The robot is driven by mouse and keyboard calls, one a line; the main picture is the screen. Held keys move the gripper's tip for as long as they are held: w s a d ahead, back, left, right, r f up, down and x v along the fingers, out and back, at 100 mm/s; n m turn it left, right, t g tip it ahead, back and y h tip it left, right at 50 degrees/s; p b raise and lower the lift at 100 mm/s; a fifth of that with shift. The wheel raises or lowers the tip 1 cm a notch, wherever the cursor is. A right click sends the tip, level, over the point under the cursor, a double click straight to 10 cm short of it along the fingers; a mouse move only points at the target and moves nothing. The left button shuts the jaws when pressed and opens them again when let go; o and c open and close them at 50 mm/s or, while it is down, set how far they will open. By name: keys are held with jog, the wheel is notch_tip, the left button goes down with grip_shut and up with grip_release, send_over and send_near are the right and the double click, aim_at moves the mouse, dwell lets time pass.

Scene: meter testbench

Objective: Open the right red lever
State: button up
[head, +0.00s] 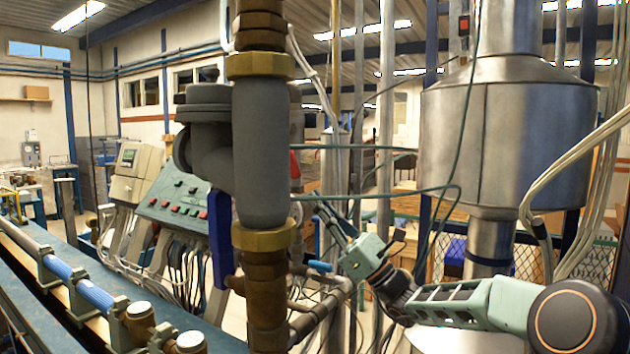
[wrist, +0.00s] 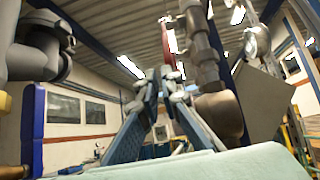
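A red lever (head: 295,165) shows as a narrow strip behind the right edge of the grey valve body; most of it is hidden. In the wrist view a thin red lever (wrist: 167,45) stands just beyond my fingertips, beside a dark pipe. My gripper (head: 322,210) is low and right of the red lever in the head view, pointing up and left. In the wrist view the fingers of my gripper (wrist: 161,75) converge and their tips appear together. I see nothing clearly held; contact with the lever cannot be told.
A large grey valve on a vertical pipe (head: 262,150) with brass nuts stands left of my gripper. Thin green cables (head: 390,148) cross near my arm. A blue upright part (wrist: 35,125) is at left in the wrist view. A steel tank (head: 510,130) stands at right.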

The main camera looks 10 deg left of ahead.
jog(key=r+n+g+p, duration=0.1)
jog(key=s+a+r+n+g+h+p, duration=0.1)
jog(key=r+g, duration=0.1)
jog(key=s+r+g+h+p, duration=0.1)
jog(key=r, duration=0.1)
jog(key=shift+s+a+n+p, duration=0.1)
jog(key=shift+a+n+p, duration=0.1)
jog(key=shift+n+p, duration=0.2)
grip_shut()
jog(key=m+t+h+p, duration=0.2)
jog(key=m+h+p, duration=0.2)
jog(key=h+p, duration=0.65)
send_near(296, 162)
jog(key=shift+h, duration=0.35)
jog(key=x, duration=0.2)
jog(key=p+x, duration=0.1)
jog(key=x, duration=0.3)
jog(key=shift+a+r, duration=0.2)
jog(key=shift+a, duration=0.3)
jog(key=shift+f, duration=0.15)
